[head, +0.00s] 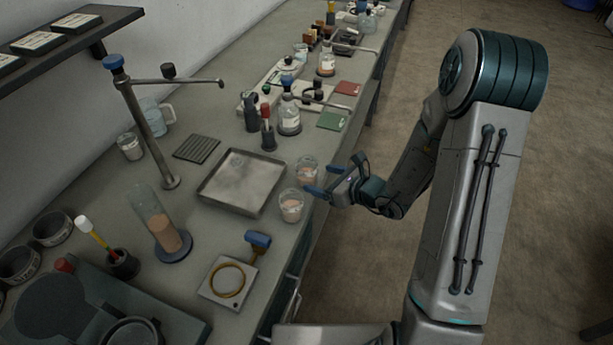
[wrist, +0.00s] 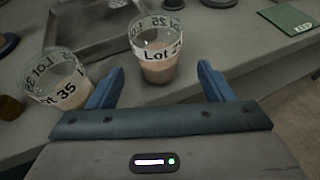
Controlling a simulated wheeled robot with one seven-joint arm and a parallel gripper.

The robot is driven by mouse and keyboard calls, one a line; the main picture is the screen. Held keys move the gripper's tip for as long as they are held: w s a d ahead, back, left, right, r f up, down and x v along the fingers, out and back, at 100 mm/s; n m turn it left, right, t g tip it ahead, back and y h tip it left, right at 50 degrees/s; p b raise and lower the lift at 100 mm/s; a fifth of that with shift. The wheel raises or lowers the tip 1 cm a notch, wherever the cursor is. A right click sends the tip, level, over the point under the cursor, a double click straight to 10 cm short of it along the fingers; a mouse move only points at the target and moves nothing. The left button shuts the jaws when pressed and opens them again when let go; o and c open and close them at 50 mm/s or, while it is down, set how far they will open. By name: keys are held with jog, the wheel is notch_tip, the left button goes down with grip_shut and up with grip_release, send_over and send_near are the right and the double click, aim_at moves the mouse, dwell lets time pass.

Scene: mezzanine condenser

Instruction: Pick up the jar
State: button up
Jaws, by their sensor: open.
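Two clear glass jars with printed labels and tan contents stand near the counter's front edge, beside the metal tray. One jar (head: 307,169) is farther back; it is the jar marked "Lot 25" in the wrist view (wrist: 158,62), ahead of the space between my fingers. The other jar (head: 291,207) is nearer the head camera; it is marked "Lot 35" in the wrist view (wrist: 62,88), left of my left finger. My gripper (head: 320,180) is open and empty at the counter edge, with its blue fingertips close to both jars. The task does not say which jar is meant.
A shallow metal tray (head: 241,182) lies left of the jars. A metal tap stand (head: 150,135), a tall cylinder (head: 161,228) and a small plate with a ring (head: 229,282) stand around it. Bottles and a green card (head: 331,121) are farther back. Open floor lies right.

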aim_at(315, 176)
jog(key=shift+r+x, duration=0.15)
jog(key=shift+x, duration=1.35)
jog(key=shift+r+x, duration=0.15)
jog(key=shift+x, duration=1.4)
jog(key=shift+a, duration=0.1)
jog(key=c, duration=1.1)
